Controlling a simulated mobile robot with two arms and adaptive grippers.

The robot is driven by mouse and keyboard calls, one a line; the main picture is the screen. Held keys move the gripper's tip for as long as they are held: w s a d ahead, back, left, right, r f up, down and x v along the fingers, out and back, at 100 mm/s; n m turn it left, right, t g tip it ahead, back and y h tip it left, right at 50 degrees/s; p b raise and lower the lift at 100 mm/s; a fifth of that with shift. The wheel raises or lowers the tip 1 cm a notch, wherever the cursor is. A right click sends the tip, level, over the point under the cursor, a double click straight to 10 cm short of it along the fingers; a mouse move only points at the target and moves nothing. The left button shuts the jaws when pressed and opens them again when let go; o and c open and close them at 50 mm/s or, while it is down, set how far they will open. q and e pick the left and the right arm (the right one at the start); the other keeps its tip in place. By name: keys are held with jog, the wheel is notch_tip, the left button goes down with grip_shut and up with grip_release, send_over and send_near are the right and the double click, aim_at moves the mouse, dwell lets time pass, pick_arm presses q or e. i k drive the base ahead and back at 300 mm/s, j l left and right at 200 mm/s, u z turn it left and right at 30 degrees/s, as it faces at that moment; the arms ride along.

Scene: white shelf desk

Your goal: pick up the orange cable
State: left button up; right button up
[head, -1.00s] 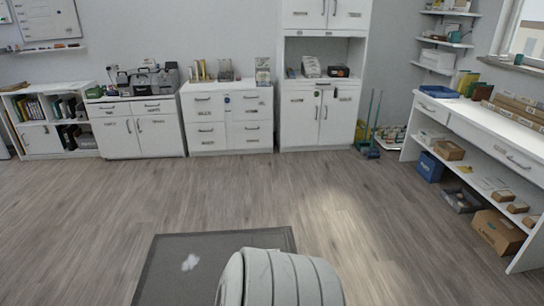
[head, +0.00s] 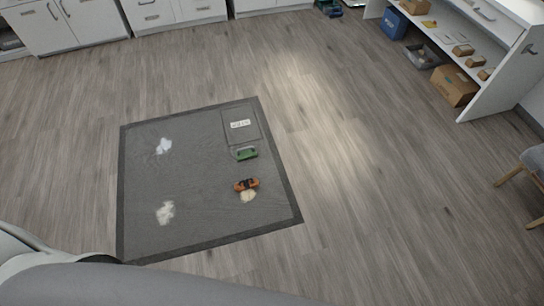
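An orange and dark object (head: 246,184), which looks like a coiled orange cable, lies on the dark grey floor mat (head: 190,185) in the head view, right of the mat's middle. It is small, so its exact shape is hard to make out. A pale patch touches its lower edge. Neither of my grippers shows in the head view. Only a grey and white part of my own body fills the lower left, apart from the orange object.
A green-handled item (head: 246,153) and a flat dark panel with a white label (head: 241,124) lie on the mat. White cabinets (head: 150,12) line the back. The white shelf desk (head: 500,75) with boxes stands at right. A chair (head: 535,165) is at far right. The wooden floor is otherwise clear.

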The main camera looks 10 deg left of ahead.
aim_at(247, 184)
jog(key=u, duration=0.75)
